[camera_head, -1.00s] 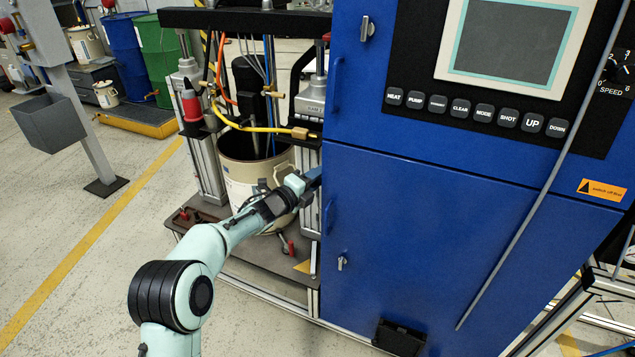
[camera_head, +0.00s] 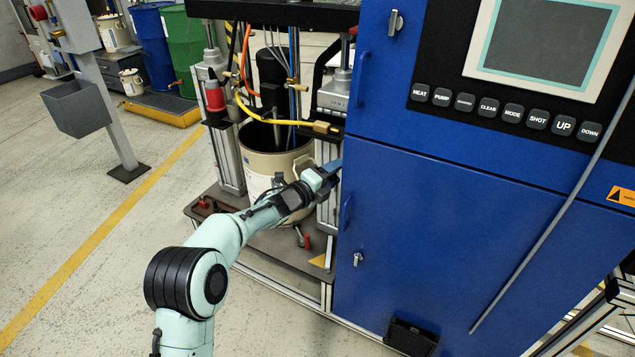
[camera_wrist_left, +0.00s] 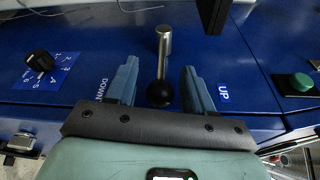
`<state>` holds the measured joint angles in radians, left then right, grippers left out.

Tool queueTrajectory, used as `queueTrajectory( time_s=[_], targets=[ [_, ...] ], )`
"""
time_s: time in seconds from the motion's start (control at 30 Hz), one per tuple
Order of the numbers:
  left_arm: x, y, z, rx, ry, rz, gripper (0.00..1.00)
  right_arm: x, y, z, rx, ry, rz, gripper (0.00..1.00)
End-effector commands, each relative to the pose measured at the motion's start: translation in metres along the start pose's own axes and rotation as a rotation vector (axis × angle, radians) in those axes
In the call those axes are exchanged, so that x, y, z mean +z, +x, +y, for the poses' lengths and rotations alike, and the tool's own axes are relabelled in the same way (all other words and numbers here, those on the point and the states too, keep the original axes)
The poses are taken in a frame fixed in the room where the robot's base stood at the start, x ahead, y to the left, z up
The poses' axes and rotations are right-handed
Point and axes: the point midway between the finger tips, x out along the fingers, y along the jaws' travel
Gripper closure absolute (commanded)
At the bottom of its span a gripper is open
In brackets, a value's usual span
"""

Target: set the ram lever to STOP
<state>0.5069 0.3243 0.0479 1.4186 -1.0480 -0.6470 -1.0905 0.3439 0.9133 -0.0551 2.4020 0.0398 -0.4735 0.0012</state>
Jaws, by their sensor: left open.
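The ram lever shows in the left wrist view as a metal cylinder (camera_wrist_left: 164,42) with a thin rod and a black ball knob (camera_wrist_left: 160,93). It stands on a blue panel between a DOWN label (camera_wrist_left: 102,88) and an UP label (camera_wrist_left: 222,92). My left gripper (camera_wrist_left: 159,70) is open, with one blue finger on each side of the rod and knob. Gaps show on both sides. In the head view my left gripper (camera_head: 330,174) is at the left edge of the blue cabinet (camera_head: 450,220); the lever cannot be made out there. My right gripper is not in view.
In the left wrist view a black rotary knob (camera_wrist_left: 40,62) sits left and a green button (camera_wrist_left: 301,82) right on the panel. In the head view a drum (camera_head: 262,165) stands behind my left arm. Open floor (camera_head: 70,210) lies to the left.

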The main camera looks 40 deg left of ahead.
Motion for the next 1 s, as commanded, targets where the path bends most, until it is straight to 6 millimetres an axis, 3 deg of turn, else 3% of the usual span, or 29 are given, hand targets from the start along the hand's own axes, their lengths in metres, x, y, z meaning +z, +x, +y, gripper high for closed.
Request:
queueTrajectory(
  time_s=[0.53, 0.7, 1.0],
  targets=[
    [0.002, -0.109, -0.001, 0.002, 0.001, -0.005, 0.48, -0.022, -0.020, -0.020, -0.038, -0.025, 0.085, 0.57],
    [0.002, -0.124, 0.000, 0.001, 0.001, -0.005, 0.48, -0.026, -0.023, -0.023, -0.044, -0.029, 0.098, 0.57],
    [0.002, -0.128, 0.001, 0.001, 0.001, -0.004, 0.48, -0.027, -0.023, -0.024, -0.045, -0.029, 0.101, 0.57]
  ],
)
